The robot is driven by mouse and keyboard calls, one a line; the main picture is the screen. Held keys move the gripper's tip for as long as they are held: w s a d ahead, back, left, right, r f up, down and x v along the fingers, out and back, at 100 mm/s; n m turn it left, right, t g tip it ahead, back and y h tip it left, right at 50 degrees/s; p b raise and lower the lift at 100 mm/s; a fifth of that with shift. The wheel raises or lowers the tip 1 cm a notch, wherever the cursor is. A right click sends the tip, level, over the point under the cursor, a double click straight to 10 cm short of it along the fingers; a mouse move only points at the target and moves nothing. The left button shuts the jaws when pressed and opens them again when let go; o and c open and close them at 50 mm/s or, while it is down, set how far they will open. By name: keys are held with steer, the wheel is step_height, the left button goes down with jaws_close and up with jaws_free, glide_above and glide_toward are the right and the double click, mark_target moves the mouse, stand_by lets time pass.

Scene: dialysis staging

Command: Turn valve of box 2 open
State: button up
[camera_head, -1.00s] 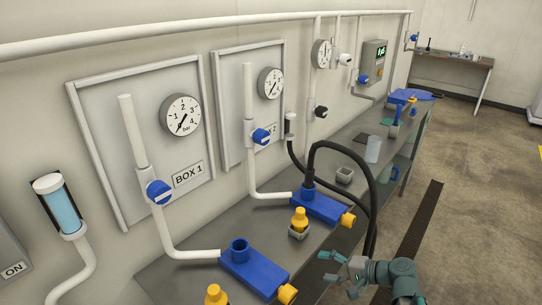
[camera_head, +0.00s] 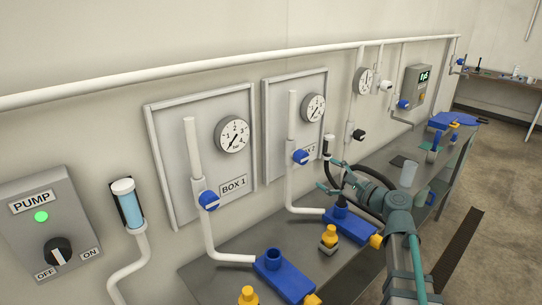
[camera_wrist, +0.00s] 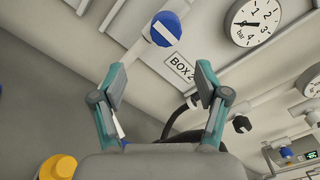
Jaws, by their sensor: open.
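The box 2 valve (camera_head: 301,157) is a blue round knob with a white stripe, on a white vertical pipe in front of the box 2 panel. In the wrist view the valve (camera_wrist: 166,29) is at the top, its stripe lying across the pipe's line. My gripper (camera_head: 326,176) is open and empty, to the right of and slightly below the valve in the head view. In the wrist view the valve lies beyond the gap between my fingertips (camera_wrist: 161,80), without visible contact. The box 2 label (camera_wrist: 181,67) shows there, partly hidden in the head view.
The box 1 valve (camera_head: 209,200) is to the left. A black hose (camera_head: 372,175) runs behind my gripper. A blue block with a yellow cap (camera_head: 376,241) and a small yellow-topped piece (camera_head: 330,236) are on the bench below. The box 2 gauge (camera_head: 313,107) is above.

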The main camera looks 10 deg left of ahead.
mark_target(305, 159)
steer(key=p+x, duration=0.1)
steer(key=x, duration=0.2)
steer(key=r+p+x, duration=0.1)
steer(key=x, duration=0.3)
steer(key=p+x, duration=0.1)
steer(key=x, duration=0.3)
steer(key=shift+a+r, duration=0.1)
steer(key=shift+r, duration=0.05)
steer(key=c, duration=1.2)
steer(key=shift+o, duration=0.2)
